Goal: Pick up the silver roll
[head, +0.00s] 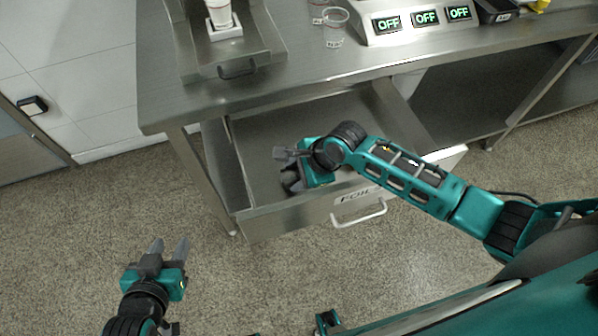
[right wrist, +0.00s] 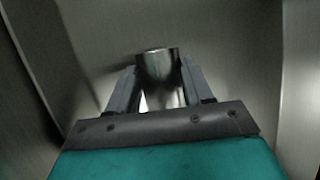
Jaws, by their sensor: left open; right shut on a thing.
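The silver roll (right wrist: 158,70) shows in the right wrist view as a shiny cylinder between the two fingers of my right gripper (right wrist: 155,88). The fingers are shut on it, one on each side. In the head view my right gripper (head: 288,168) is down inside the open drawer (head: 270,219), at its left part; the roll is hard to make out there, mostly hidden by the gripper. My left gripper (head: 170,250) is open and empty, over the floor to the left of the drawer.
The drawer front has a label and a white handle (head: 358,214). Above is the steel table (head: 330,70) with a metal tray stand (head: 240,67) holding a white cup (head: 220,14), clear cups (head: 335,35) and a panel of OFF displays (head: 425,18). The floor at left is clear.

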